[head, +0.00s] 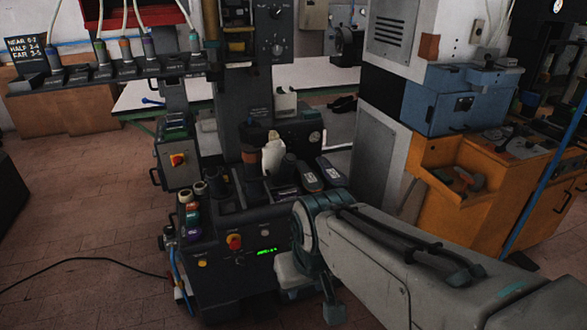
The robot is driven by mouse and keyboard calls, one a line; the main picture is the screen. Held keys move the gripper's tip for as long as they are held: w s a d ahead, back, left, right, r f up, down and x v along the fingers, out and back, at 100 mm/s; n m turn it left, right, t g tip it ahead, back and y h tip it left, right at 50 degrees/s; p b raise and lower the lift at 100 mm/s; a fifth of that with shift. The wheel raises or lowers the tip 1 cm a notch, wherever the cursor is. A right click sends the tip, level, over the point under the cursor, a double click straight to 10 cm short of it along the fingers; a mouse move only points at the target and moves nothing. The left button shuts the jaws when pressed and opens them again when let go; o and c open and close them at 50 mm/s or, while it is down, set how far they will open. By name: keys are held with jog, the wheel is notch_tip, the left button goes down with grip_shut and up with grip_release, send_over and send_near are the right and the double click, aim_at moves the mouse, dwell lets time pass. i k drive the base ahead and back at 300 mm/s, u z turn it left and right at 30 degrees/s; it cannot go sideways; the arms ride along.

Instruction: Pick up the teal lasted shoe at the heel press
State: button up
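I cannot make out a teal lasted shoe in the head view. The dark heel press (215,225) stands in the middle, with upright posts, a pale bottle-like form (273,155) and two dark pieces with pale labels, a left one (310,178) and a right one (330,172), on its top. My arm reaches in from the lower right, in front of the press's right side. My gripper (310,287) appears to hang below the arm's rounded joint, low and in front of the press. Its fingers are not clear, so I cannot tell whether it is open or holds anything.
An orange cabinet (480,215) and a blue box-like unit (460,98) stand at the right. A blue pole (545,180) slants there. A black cable (85,260) crosses the otherwise clear brick floor at left.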

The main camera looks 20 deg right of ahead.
aim_at(312, 183)
jog(key=z, duration=0.75)
jog(key=i, duration=0.85)
jog(key=z, duration=0.65)
jog(key=i, duration=0.8)
jog(key=u, duration=0.8)
jog(key=i, duration=0.65)
jog(key=u, duration=0.6)
